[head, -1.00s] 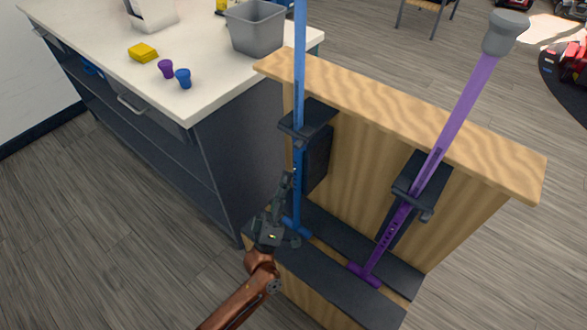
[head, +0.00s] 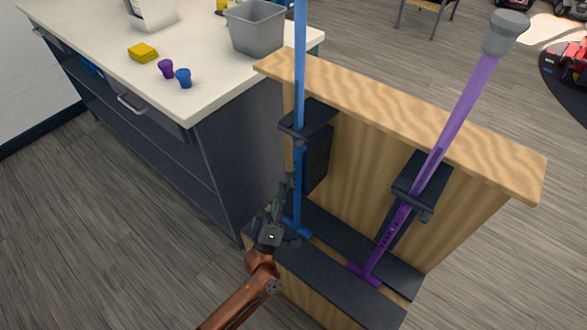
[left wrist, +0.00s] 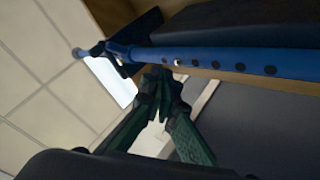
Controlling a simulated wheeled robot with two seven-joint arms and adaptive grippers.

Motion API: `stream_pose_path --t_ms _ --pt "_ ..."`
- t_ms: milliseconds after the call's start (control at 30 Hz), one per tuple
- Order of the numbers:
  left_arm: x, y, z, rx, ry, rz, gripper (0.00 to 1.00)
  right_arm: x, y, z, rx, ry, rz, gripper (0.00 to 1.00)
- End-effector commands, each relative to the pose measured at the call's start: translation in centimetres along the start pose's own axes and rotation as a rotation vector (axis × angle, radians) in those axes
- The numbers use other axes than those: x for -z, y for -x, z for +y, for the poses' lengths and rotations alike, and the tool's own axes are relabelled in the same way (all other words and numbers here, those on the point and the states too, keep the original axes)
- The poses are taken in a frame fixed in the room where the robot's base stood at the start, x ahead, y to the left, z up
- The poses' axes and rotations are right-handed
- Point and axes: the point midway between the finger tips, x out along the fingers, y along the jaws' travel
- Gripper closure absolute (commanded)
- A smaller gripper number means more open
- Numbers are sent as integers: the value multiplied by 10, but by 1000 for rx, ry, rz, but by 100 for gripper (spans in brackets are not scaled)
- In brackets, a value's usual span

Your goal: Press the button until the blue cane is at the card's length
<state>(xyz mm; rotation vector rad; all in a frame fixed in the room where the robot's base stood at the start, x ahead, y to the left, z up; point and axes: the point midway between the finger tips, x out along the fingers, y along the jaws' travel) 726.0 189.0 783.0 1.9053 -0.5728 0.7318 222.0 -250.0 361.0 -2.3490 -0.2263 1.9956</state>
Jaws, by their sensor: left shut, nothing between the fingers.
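The blue cane (head: 299,70) stands upright in a dark clamp on the wooden rack, its top cut off by the head view's upper edge. In the left wrist view the blue cane (left wrist: 220,59) crosses the upper part and shows a row of dark holes. A small bright spot among the holes looks like the button (left wrist: 178,62). My left gripper (head: 287,187) is shut and empty beside the lower tube; its fingertips (left wrist: 160,75) are close to the bright spot. I cannot tell whether they touch it. I cannot make out the card. My right gripper is not in view.
A purple cane (head: 464,95) with a grey cap leans in the right clamp of the wooden rack (head: 400,105). A white-topped counter (head: 100,60) at left carries a grey bin (head: 256,30), a yellow block (head: 143,53), and purple and blue caps (head: 183,77).

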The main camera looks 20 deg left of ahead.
Motion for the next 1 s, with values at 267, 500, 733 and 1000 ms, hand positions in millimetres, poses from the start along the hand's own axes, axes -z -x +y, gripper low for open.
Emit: stream_pose_path --t_ms 267,500,733,1000 --pt "-3 -5 -3 0 0 0 100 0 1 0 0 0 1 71" --pt "-4 -6 -4 0 0 0 100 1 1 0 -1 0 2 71" --pt "-4 -6 -4 0 0 0 100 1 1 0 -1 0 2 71" --pt "-6 -8 -5 0 0 0 100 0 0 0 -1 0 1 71"
